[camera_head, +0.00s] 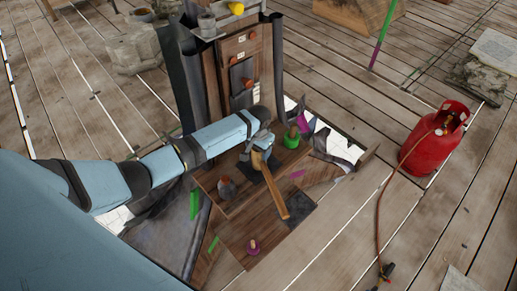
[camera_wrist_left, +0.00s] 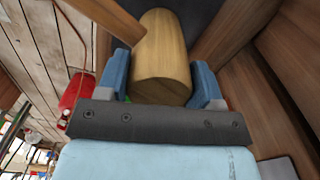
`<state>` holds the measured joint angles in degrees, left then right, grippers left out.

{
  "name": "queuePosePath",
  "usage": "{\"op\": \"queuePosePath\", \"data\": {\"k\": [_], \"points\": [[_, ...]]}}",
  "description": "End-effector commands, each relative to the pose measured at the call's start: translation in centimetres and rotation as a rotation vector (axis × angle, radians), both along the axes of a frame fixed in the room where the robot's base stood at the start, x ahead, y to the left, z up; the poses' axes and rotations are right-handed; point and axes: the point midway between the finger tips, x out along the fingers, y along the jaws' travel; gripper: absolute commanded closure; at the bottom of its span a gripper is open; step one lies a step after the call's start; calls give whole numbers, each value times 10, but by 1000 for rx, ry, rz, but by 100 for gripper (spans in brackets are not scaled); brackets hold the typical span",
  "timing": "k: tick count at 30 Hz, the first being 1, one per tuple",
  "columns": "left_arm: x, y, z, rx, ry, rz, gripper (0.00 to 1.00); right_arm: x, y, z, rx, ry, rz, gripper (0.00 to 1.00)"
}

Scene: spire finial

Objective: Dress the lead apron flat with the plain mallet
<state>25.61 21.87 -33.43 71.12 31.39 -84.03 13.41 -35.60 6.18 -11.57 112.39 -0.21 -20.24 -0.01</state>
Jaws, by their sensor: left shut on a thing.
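My left gripper (camera_head: 262,143) is shut on the plain wooden mallet, low over the boarded base of the spire. In the left wrist view a round wooden part of the mallet (camera_wrist_left: 161,60) sits between my blue fingers (camera_wrist_left: 160,82). A dark grey sheet, which looks like the lead apron (camera_head: 256,175), lies under and beside the mallet. The gripper and mallet hide part of it, so I cannot tell whether they touch. My right gripper is not in view.
A wooden panelled housing (camera_head: 240,65) stands just behind the gripper. Green (camera_head: 291,137), grey (camera_head: 227,188) and purple (camera_head: 253,247) knobbed pieces stand around it on the base. A red gas bottle (camera_head: 436,140) with a hose stands at right. Plank floor between is mostly free.

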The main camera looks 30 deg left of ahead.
Motion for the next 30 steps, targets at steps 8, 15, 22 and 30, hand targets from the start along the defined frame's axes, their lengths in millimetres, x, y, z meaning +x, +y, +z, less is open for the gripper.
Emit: {"op": "queuePosePath", "data": {"k": [8, 15, 22, 30], "points": [[1, 0, 6, 0, -2, 0, 77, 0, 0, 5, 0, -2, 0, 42], [1, 0, 28, 0, -3, 0, 77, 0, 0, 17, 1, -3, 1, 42], [1, 0, 43, -1, -2, -1, 77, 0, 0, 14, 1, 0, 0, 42], [1, 0, 43, 0, -2, 0, 77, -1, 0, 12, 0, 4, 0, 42]]}}
